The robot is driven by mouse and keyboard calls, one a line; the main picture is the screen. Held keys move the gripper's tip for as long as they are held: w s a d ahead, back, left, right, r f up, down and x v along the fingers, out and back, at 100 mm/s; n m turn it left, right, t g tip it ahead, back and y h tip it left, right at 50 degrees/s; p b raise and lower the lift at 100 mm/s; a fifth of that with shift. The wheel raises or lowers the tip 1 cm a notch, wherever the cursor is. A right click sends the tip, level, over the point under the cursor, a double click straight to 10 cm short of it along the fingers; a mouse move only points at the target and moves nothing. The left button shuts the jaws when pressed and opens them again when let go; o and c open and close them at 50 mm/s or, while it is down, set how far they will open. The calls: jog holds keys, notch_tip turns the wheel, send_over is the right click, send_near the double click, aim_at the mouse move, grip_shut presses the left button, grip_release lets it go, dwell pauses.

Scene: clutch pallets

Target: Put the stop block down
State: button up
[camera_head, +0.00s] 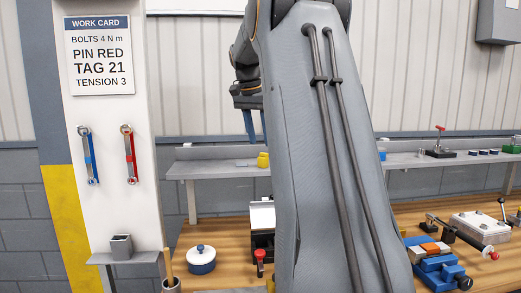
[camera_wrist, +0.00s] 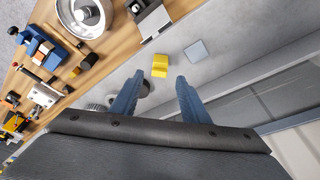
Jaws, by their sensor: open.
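A small yellow stepped block, which looks like the stop block (camera_wrist: 160,66), rests on the grey shelf (camera_wrist: 222,30). It also shows in the head view (camera_head: 263,160), at the shelf edge beside my arm. My gripper (camera_wrist: 157,80) is open, with its two blue fingers apart and nothing between them. In the wrist view the block lies just beyond the fingertips, apart from them. In the head view my gripper (camera_head: 254,124) hangs above the shelf, partly hidden by my arm. A flat blue-grey square (camera_wrist: 196,51) lies on the shelf near the block.
A post carries two wrenches (camera_head: 130,153) and a work card (camera_head: 98,55).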

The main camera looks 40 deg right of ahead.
jog(key=v, duration=0.7)
jog(key=shift+r+b, duration=0.25)
jog(key=shift+b, duration=0.15)
jog(key=shift+a, duration=0.1)
